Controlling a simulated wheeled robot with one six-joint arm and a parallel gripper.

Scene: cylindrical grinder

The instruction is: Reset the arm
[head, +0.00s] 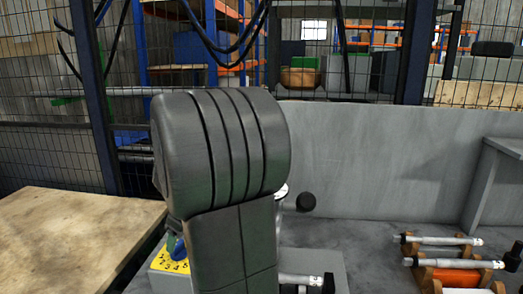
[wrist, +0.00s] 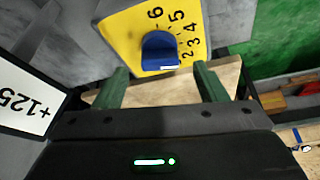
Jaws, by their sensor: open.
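My gripper (wrist: 161,68) shows in the wrist view with its two green fingers apart and nothing between them. A blue knob (wrist: 160,48) on a yellow dial plate (wrist: 190,15) with black numbers lies just beyond the fingertips. I cannot tell whether the fingers touch it. In the head view my arm (head: 222,150) stands raised in the middle and hides my gripper. The yellow dial plate (head: 168,265) and blue knob (head: 177,249) show partly at its left side.
A wooden table top (head: 70,235) is at the left. Micrometer-like tools (head: 455,262) rest on wooden stands at the right. A grey wall panel (head: 390,160) and mesh fence stand behind.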

